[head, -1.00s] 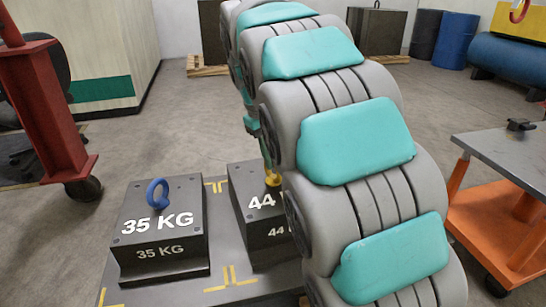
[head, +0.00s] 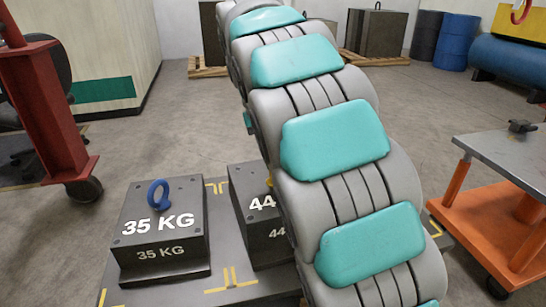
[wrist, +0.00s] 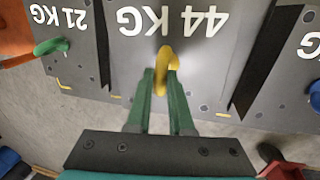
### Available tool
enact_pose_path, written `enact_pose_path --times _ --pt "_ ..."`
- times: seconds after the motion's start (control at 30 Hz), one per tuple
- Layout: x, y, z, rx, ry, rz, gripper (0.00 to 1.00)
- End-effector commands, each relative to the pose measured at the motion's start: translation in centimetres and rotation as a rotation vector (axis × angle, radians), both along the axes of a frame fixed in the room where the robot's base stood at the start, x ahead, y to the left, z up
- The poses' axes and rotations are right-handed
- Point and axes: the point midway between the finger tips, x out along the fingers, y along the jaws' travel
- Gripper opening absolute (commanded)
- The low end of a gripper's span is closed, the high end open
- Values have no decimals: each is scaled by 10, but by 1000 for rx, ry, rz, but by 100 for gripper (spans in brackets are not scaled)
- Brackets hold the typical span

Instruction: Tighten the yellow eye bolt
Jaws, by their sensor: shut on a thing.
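The yellow eye bolt (wrist: 168,56) stands on top of the dark 44 KG block (wrist: 205,58), which is upside down in the wrist view. My gripper (wrist: 161,74) has its two green fingers closed on the bolt's ring. My arm also hides the right part of the 44 KG block (head: 252,222) there, and my gripper is out of sight. Whether the bolt is fully seated cannot be told.
A 35 KG block (head: 160,250) with a blue eye bolt (head: 158,193) stands left of the 44 KG block. A 21 KG block (wrist: 78,60) with a green eye bolt (wrist: 50,46) is on its other side. An orange cart (head: 490,215) stands at right.

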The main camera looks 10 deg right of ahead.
Motion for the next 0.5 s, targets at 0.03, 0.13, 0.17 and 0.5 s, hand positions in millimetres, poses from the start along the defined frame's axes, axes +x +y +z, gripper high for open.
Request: enact_pose_path --times 0.03,0.13,0.17,0.5 --pt "0 0 1 0 -3 0 0" --pt "0 0 2 0 -3 1 0" --pt "0 0 2 0 -3 1 0" --pt "0 0 1 0 -2 1 49"
